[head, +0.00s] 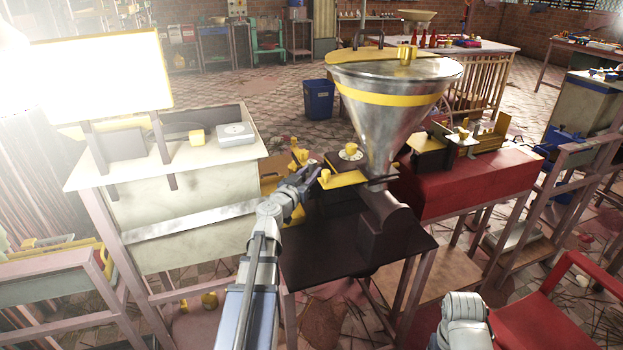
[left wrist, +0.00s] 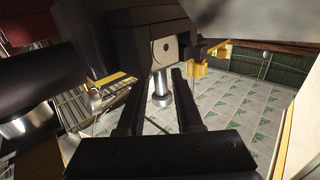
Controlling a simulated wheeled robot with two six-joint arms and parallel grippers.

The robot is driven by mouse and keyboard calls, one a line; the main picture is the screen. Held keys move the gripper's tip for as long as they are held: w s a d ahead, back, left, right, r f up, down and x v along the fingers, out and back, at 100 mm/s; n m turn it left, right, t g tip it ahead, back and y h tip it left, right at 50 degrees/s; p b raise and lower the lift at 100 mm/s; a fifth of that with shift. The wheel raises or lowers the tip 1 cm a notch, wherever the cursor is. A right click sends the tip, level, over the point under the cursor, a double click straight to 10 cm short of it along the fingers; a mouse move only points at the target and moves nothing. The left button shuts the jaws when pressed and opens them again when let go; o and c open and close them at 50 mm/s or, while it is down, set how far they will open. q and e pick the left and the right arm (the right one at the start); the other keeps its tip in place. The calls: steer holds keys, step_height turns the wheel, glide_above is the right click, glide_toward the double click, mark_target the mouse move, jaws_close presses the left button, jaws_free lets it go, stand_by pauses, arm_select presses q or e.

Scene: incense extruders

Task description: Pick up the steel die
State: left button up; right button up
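My left gripper (head: 311,176) reaches to the left side of the black extruder below the big steel funnel (head: 392,110). In the left wrist view its two dark fingers (left wrist: 159,78) stand apart. Between and beyond their tips shows a short steel cylinder (left wrist: 158,88) with a wider foot; I cannot tell if it is the steel die or how far off it is. Just above it, a pale plate with a dark hole (left wrist: 165,50) sits in a black block (left wrist: 140,30). No contact with the fingers is visible. Only part of my right arm shows, at lower right.
The dark extruder table (head: 335,255) stands in front, with a pale cabinet (head: 190,235) to its left and a red bench (head: 480,180) to its right. A yellow-knobbed disc (head: 351,152) sits beside the funnel. A blue bin (head: 319,98) stands on the tiled floor behind.

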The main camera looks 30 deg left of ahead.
arm_select(q)
steer(key=w, duration=0.4)
steer(key=shift+w+a+r, duration=0.15)
steer(key=shift+a+r, duration=0.1)
steer(key=shift+r, duration=0.1)
jaws_close()
stand_by(1.0)
